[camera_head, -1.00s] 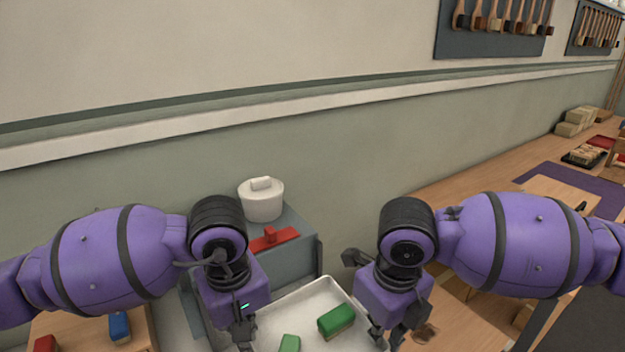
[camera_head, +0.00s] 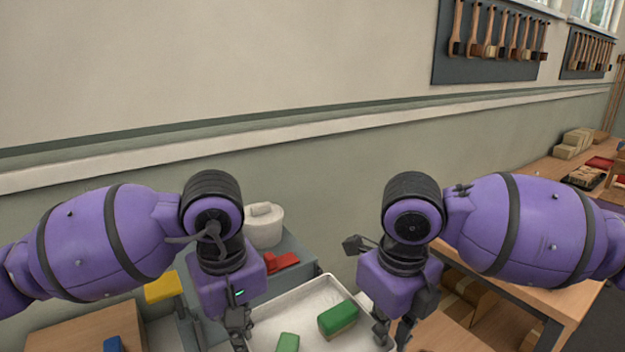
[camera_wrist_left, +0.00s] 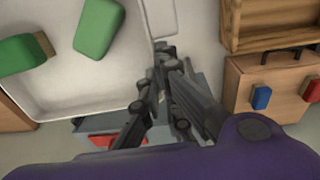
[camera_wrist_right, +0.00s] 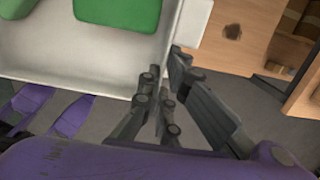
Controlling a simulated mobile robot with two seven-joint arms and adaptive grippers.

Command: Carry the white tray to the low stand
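The white tray (camera_head: 305,308) is in front of me in the head view, between my two grippers, with two green blocks (camera_head: 338,318) (camera_head: 287,342) on it. My left gripper (camera_head: 240,334) is closed at the tray's left edge; its fingers meet at the rim in the left wrist view (camera_wrist_left: 166,56). My right gripper (camera_head: 390,334) is closed at the right edge; its fingers meet there in the right wrist view (camera_wrist_right: 165,82). The tray's near part is cut off in the head view. I cannot tell which piece of furniture is the low stand.
A grey-blue unit (camera_head: 300,268) behind the tray bears a white lidded pot (camera_head: 264,226) and a red object (camera_head: 282,262). A yellow-topped piece (camera_head: 163,288) and a wooden top (camera_head: 80,332) with a blue block are at left. A wooden bench (camera_head: 530,270) stands at right, against the wall.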

